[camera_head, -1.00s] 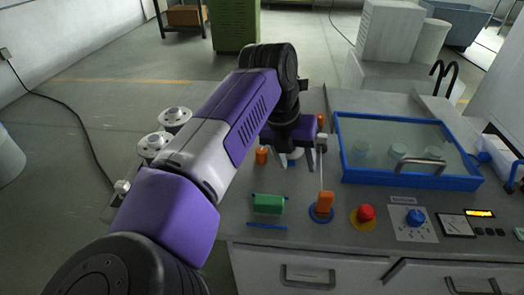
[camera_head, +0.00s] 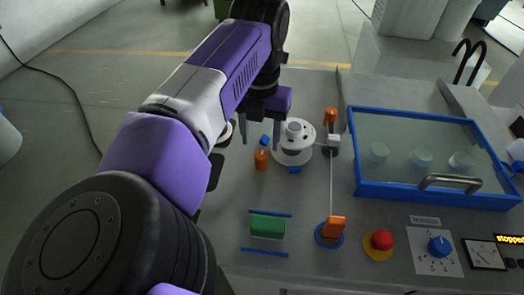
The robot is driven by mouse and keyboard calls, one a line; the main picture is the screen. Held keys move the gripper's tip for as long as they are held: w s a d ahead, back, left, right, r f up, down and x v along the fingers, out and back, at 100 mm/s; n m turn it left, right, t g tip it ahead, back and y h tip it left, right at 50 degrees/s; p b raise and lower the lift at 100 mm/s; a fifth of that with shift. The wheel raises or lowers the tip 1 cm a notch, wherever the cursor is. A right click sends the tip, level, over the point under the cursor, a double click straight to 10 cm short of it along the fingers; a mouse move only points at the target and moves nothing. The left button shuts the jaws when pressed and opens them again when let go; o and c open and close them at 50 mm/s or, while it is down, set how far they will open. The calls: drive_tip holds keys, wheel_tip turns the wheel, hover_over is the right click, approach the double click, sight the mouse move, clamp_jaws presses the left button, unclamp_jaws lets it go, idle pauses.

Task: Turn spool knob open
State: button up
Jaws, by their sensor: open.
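A white spool (camera_head: 292,153) lies flat on the grey bench top, with a raised round white knob (camera_head: 294,130) at its centre. My gripper (camera_head: 261,143) hangs just left of the spool with its fingers pointing down, apart and with nothing seen between them. The right finger is close to the spool's left edge; I cannot tell whether it touches. The spool's knob is in clear view and not between the fingers.
Near the gripper stand an orange peg (camera_head: 261,160) and small blue blocks. A thread runs down to an orange part (camera_head: 335,228). A blue-framed glass lid (camera_head: 430,190) is at right. A red button (camera_head: 381,241) and blue dial (camera_head: 439,246) sit in front.

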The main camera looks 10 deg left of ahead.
sight(261, 154)
wheel_tip(261, 154, down, 7)
drive_tip(key=b, duration=0.4)
drive_tip(key=shift+d+f, duration=0.1)
drive_tip(key=shift+f, duration=0.05)
clamp_jaws()
drive_tip(key=shift+n, duration=0.3)
drive_tip(key=n+p, duration=0.1)
drive_tip(key=n, duration=0.3)
drive_tip(key=shift+n+p, duration=0.3)
drive_tip(key=shift+p, duration=0.05)
drive_tip(key=n+p, duration=0.1)
drive_tip(key=n, duration=0.4)
drive_tip(key=shift+p, duration=0.35)
drive_tip(key=shift+n, duration=0.3)
